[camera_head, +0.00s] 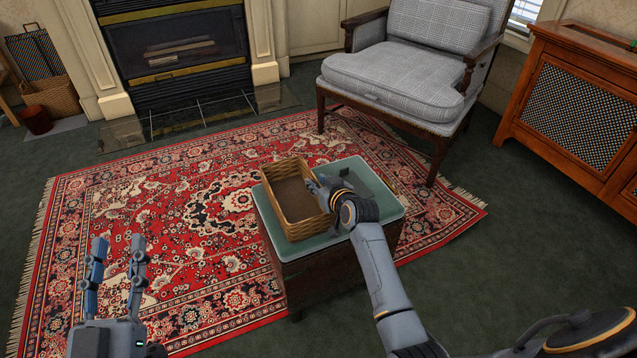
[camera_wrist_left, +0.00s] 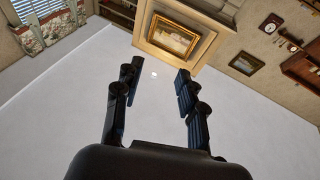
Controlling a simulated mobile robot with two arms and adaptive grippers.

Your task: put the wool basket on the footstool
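The wool basket (camera_head: 298,228), an open rectangular wicker box with a brown inside, is upright over the left part of the footstool. It looks empty. The footstool (camera_head: 328,240) has a pale green top and a dark brown body. My right gripper (camera_head: 322,190) is at the basket's right rim, its fingers touching or overlapping the wall there. Its wrist hides how far the fingers are closed. My left gripper (camera_head: 115,262) is open and empty, fingers upward, left of the footstool and apart from it. It also shows open in the left wrist view (camera_wrist_left: 158,95).
The footstool stands on a red patterned rug (camera_head: 160,215). A grey checked armchair (camera_head: 395,75) is behind it to the right. A fireplace (camera_head: 180,50) is at the back. A wooden cabinet (camera_head: 575,105) stands at the right. The rug left of the footstool is clear.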

